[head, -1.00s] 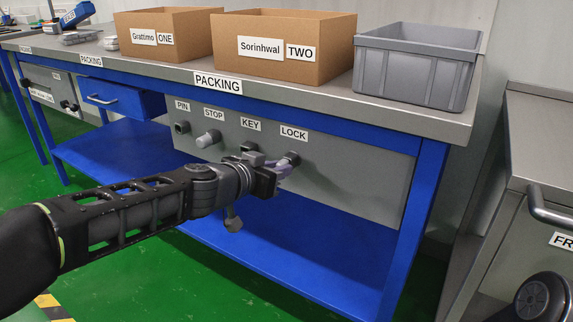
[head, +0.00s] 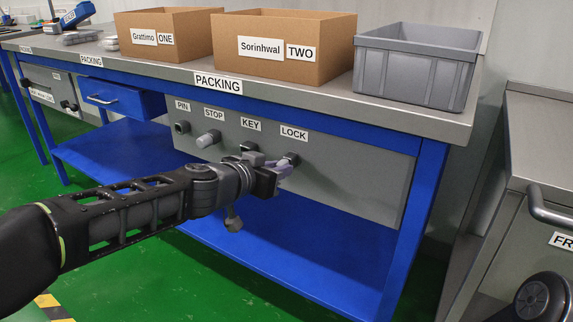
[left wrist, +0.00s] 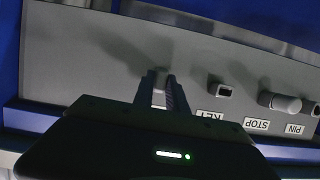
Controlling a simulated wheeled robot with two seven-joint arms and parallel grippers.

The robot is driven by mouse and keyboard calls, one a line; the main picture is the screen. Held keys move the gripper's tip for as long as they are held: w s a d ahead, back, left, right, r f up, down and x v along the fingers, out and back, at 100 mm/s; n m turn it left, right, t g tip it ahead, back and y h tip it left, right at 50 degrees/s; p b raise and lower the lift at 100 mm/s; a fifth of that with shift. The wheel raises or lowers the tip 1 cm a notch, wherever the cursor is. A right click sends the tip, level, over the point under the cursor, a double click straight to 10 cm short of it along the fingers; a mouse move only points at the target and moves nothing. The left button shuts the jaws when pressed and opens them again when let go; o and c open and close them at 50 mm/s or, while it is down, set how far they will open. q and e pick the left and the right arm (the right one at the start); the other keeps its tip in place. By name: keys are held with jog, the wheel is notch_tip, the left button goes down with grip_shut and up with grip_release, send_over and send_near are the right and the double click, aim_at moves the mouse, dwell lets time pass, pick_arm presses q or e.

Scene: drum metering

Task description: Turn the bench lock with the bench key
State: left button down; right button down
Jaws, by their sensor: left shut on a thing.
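The panel under the packing bench has a LOCK label (head: 294,133), with the bench lock (head: 291,157) just below it. My left gripper (head: 279,172) is right in front of the lock, its fingers pointing at the panel. In the left wrist view the two fingertips (left wrist: 161,82) are close together on a small pale piece, which I take to be the bench key (left wrist: 160,78). The fingers hide most of it, and I cannot tell how deep it sits in the lock. The KEY holder (left wrist: 218,88) beside it looks like an empty square socket.
A STOP knob (head: 208,139) and a PIN socket (head: 182,127) are left of the KEY holder. Two cardboard boxes (head: 165,35) (head: 282,48) and a grey crate (head: 415,64) stand on the bench top. A blue shelf (head: 290,245) runs below; a metal cabinet (head: 535,150) is at right.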

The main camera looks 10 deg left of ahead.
pick_arm(q)
jog(key=shift+r, duration=0.1)
jog(key=c, duration=1.3)
grip_release()
jog(key=shift+w, duration=0.1)
jog(key=shift+o, duration=0.2)
jog(key=p+v, duration=0.1)
jog(key=v, duration=0.6)
jog(key=shift+s+p, duration=0.3)
jog(key=shift+s, duration=0.1)
